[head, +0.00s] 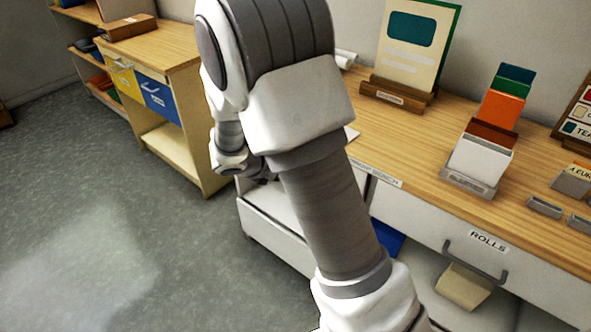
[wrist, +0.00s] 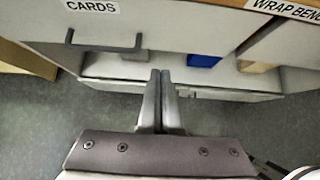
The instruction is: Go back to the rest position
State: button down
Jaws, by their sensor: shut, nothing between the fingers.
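My gripper (wrist: 160,72) is shut and empty in the wrist view, its two grey fingers side by side. It points at the front of a bench, below a drawer labelled CARDS (wrist: 100,12) with a dark bar handle. In the head view my arm crosses the middle and hides part of the bench. The gripper's fingertips cannot be made out there.
A ROLLS drawer (head: 470,250) is below. A wooden cabinet (head: 172,68) stands at left. The grey floor (head: 90,220) is clear.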

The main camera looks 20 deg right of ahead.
jog(key=shift+v, duration=1.05)
jog(key=s+d+r+m+g+y+p, duration=0.1)
jog(key=s+d+r+m+p, duration=0.15)
jog(key=s+r+m, duration=0.55)
jog(key=s+d+r+m+y+p, duration=0.1)
jog(key=s+r+m+y+p, duration=0.3)
jog(key=r, duration=0.6)
jog(key=s+a+r+m+y+p, duration=0.1)
jog(key=s+a+r+m, duration=0.1)
jog(key=s+r+m, duration=0.3)
jog(key=s+a+r+m+t+y+p, duration=0.1)
jog(key=s+a+r+m+p, duration=0.1)
jog(key=s+r+m, duration=0.3)
jog(key=s+m, duration=0.2)
jog(key=s, duration=0.2)
jog(key=shift+a+r+m+t, duration=0.3)
jog(key=shift+a+m, duration=0.05)
jog(key=shift+m, duration=0.05)
